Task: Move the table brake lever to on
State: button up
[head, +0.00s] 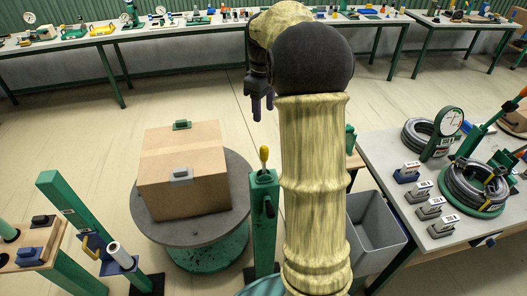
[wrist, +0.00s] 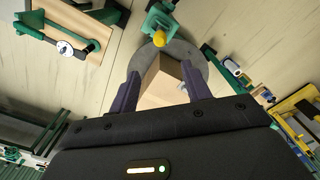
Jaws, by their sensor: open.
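The brake lever with a yellow knob (head: 264,154) stands upright on top of a green post (head: 263,215), beside the round grey turntable (head: 238,178). In the wrist view the yellow knob (wrist: 159,39) shows beyond my fingertips, next to the turntable's rim. My gripper (head: 263,108) hangs above and behind the lever in the head view, apart from it. In the wrist view my gripper (wrist: 160,78) is open with nothing between its two purple fingers. The lever's on and off marks cannot be read.
A cardboard box (head: 183,170) sits on the turntable, close to the post. A grey bin (head: 373,232) and a table with hose coils (head: 470,190) stand at the right. A green stand (head: 75,225) is at the left. Long benches line the back wall.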

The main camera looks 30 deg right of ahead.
aim_at(264, 147)
notch_tip(264, 147, down, 17)
jog(key=p, duration=0.4)
jog(key=shift+d+f, duration=0.1)
jog(key=shift+f, duration=0.1)
jog(key=shift+s, duration=0.15)
grip_shut()
